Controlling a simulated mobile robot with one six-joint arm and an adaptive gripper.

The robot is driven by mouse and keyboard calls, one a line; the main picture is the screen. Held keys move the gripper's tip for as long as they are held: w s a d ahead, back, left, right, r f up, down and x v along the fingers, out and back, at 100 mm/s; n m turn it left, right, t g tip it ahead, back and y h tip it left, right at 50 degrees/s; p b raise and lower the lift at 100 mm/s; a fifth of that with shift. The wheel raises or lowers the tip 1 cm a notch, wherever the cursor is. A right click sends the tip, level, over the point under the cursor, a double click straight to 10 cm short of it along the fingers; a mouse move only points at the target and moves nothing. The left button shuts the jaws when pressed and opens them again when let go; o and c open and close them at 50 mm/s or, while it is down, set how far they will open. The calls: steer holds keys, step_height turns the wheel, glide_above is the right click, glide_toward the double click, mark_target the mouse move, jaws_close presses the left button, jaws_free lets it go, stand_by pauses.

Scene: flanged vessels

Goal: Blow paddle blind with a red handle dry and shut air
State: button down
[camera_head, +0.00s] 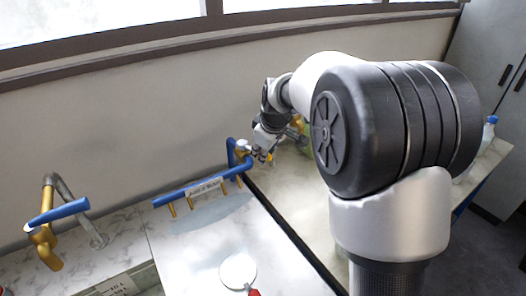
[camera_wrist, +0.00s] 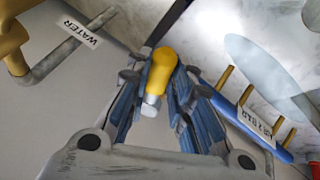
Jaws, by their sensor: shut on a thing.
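The paddle blind (camera_head: 238,270) is a pale round disc with a red handle (camera_head: 254,292), lying on the marble top at the bottom of the head view. The air bar (camera_head: 190,190) is a blue pipe with several yellow nozzles and a label; it also shows in the wrist view (camera_wrist: 245,118). My gripper (camera_head: 264,155) is at the bar's far right end, away from the blind. In the wrist view my gripper (camera_wrist: 160,90) is shut on a yellow knob (camera_wrist: 162,70) with a grey end. The knob's mounting is hidden.
In the wrist view a grey pipe (camera_wrist: 50,65) carries a WATER label. A bluish patch (camera_head: 205,211) lies below the bar. A blue-capped bottle (camera_head: 489,128) stands at the right.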

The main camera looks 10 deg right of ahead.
steer(key=shift+w+d+n+g+y, duration=0.2)
steer(key=shift+w+d+n+y, duration=0.4)
steer(key=shift+n, duration=0.55)
steer(key=shift+w+d+n+g+y, duration=0.2)
steer(key=shift+w+d+n+y, duration=0.35)
steer(key=shift+n, duration=0.6)
steer(key=shift+w+d, duration=0.1)
steer(key=c, duration=1.4)
jaws_free()
steer(key=v, duration=1.2)
steer(key=shift+c, duration=0.2)
